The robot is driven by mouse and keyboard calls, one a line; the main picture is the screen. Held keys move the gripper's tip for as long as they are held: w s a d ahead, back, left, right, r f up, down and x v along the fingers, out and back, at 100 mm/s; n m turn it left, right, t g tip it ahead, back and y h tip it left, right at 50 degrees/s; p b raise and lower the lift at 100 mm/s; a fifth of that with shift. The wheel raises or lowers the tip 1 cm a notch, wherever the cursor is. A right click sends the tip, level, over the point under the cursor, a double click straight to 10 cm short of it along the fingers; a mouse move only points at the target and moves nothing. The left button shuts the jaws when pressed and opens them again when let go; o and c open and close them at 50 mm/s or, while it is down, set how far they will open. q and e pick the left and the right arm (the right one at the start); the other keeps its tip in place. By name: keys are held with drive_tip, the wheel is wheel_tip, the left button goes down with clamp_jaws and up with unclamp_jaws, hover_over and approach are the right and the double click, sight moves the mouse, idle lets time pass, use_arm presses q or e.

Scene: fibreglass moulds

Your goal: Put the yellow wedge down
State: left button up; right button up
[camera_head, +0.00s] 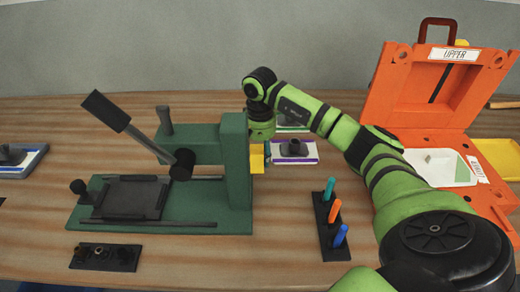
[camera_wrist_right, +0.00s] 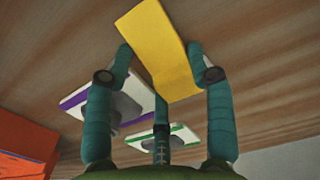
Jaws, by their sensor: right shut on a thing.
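The yellow wedge (camera_head: 257,160) is a small yellow block beside the right side of the green press column, partly hidden by it in the head view. My right gripper (camera_head: 264,146) points down just above and behind it. In the right wrist view the yellow wedge (camera_wrist_right: 158,42) is a bent yellow slab between the teal fingers of my right gripper (camera_wrist_right: 162,57), which are shut on it. Wooden table top shows beyond it; I cannot tell whether the wedge touches the table. My left gripper is not in view.
The green press (camera_head: 236,175) with a long lever stands close left of the wedge. A white and purple tray (camera_head: 302,153) lies to its right. A black pen rack (camera_head: 333,232) stands in front. An orange mould (camera_head: 430,90) is at right. Bare table lies between press and rack.

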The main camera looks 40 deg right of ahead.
drive_tip(key=shift+f, duration=0.1)
drive_tip(key=o, duration=1.2)
